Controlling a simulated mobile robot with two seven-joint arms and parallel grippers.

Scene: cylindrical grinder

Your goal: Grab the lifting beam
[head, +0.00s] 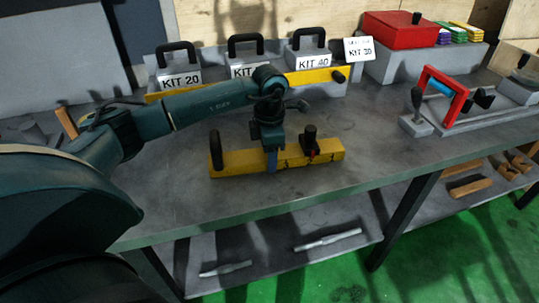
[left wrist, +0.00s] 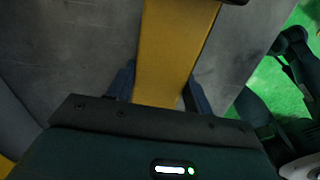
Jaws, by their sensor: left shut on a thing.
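The lifting beam (head: 232,166) is a yellow bar with a black upright handle near its left end and a dark knob-like fitting near its right end. It lies on the grey workbench near the front edge. My left gripper (head: 272,160) reaches down over its middle and is shut on it. In the left wrist view the yellow beam (left wrist: 172,50) runs between the two fingers of the gripper (left wrist: 155,92), one on each side. The fingertips are partly hidden.
Behind stand grey kit boxes with black handles (head: 180,78) in a yellow-fronted holder (head: 318,76). A red case (head: 400,30) is at the back right. A red-framed fixture (head: 440,95) stands to the right. Bare bench (head: 375,130) lies between beam and fixture.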

